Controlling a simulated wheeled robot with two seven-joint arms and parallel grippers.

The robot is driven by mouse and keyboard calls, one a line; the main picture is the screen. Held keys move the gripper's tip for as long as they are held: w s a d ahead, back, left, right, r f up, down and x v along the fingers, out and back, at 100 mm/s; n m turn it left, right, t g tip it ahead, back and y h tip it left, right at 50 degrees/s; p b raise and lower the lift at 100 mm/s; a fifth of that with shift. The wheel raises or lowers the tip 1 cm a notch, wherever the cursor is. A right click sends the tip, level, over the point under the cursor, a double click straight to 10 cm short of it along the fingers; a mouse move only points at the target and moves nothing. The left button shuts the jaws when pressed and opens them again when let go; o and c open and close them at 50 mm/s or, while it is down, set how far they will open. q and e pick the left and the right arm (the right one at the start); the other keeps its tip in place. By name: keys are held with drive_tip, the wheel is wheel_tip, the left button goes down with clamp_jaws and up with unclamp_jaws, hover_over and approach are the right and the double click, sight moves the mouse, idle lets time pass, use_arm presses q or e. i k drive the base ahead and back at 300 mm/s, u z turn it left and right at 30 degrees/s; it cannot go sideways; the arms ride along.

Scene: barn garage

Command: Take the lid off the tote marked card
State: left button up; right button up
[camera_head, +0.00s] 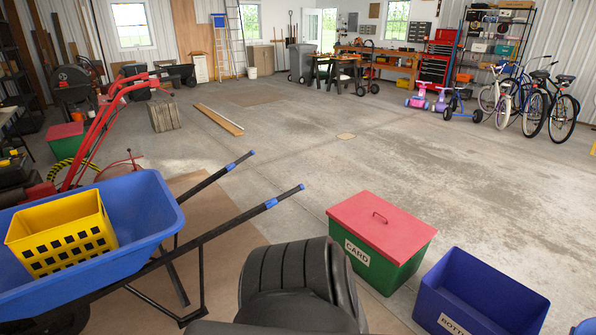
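The tote marked CARD (364,267) stands on the floor right of the bottom middle. It is a green box with a white label on its front. A flat red lid (395,228) lies on top and covers its opening, so the inside is hidden. Neither of my grippers shows in the head view, and nothing is touching the lid.
A black padded seat (290,275) stands close left of the tote. An open blue bin (480,283) with a partly cut-off label is at its right. A blue wheelbarrow (150,215) holds a yellow crate (62,235). Concrete floor behind the tote is clear.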

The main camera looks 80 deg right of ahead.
sight(391, 232)
drive_tip(key=z, duration=3.05)
drive_tip(key=i, duration=1.65)
drive_tip(key=z, duration=0.15)
